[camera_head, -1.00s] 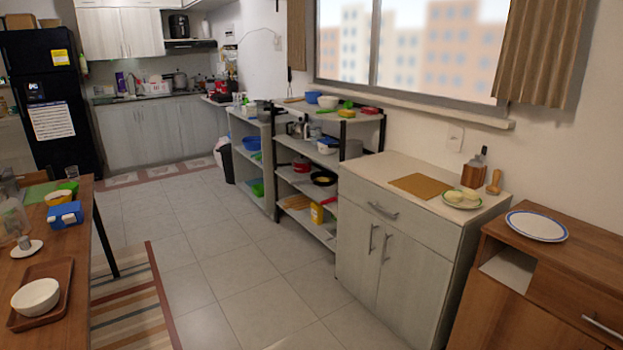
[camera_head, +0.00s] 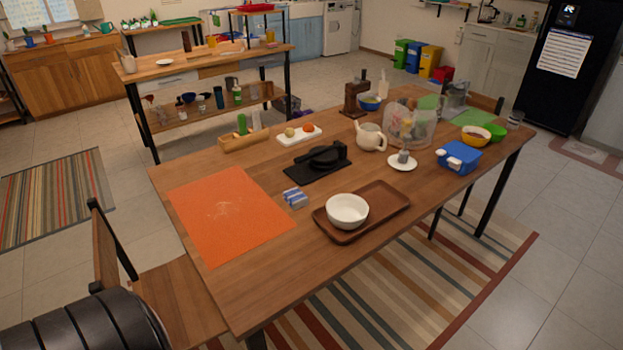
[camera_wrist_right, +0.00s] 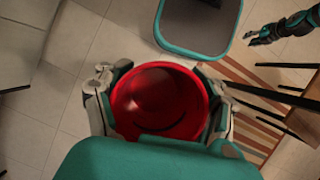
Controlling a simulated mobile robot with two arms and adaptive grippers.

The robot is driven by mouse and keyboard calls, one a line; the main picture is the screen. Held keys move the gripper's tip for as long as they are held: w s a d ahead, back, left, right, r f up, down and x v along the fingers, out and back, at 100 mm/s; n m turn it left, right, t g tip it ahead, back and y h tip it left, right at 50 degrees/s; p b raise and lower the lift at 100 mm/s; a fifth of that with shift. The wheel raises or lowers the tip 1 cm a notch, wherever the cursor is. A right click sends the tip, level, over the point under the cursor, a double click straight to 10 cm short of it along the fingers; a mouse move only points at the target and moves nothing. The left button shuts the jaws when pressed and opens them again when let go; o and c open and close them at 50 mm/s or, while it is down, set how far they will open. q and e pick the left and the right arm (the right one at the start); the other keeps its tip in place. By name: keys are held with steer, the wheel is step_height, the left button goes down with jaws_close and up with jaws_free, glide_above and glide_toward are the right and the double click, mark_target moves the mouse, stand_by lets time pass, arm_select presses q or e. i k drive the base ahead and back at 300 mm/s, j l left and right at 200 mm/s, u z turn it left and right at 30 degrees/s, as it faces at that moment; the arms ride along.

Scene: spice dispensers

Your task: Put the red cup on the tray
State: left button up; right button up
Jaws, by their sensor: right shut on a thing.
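The brown wooden tray (camera_head: 385,205) lies on the table's near edge in the head view. A white bowl (camera_head: 347,211) stands on its left part, and its right part is bare. In the right wrist view my right gripper (camera_wrist_right: 160,105) is shut on the red cup (camera_wrist_right: 160,95), with a finger on each side of it. I look down on the cup's round red face, above the tiled floor. What seems to be my left gripper (camera_wrist_right: 280,28) shows at the upper right of that view, too small to tell open or shut. Neither gripper shows in the head view.
The wooden table (camera_head: 290,270) also bears an orange mat (camera_head: 228,212), a black press (camera_head: 318,160), a teapot (camera_head: 370,137), a white saucer (camera_head: 402,163) and a blue box (camera_head: 459,157). Small blue-and-white items (camera_head: 295,198) lie left of the tray. A chair (camera_head: 170,295) stands at the near left.

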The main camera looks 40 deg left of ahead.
mark_target(380, 197)
steer(key=i+l+u, duration=0.15)
steer(key=i+u, duration=0.15)
steer(key=u, duration=0.2)
steer(key=i+l+u, duration=0.25)
steer(key=u, duration=0.2)
steer(key=i+l+u, duration=0.15)
steer(key=l+u, duration=0.2)
steer(key=u, duration=0.15)
steer(key=i+l+u, duration=0.15)
steer(key=l+u, duration=0.65)
steer(key=u, duration=0.15)
steer(key=l+u, duration=0.35)
steer(key=l, duration=0.45)
steer(key=l+u, duration=0.35)
steer(key=l, duration=0.45)
steer(key=i, duration=0.4)
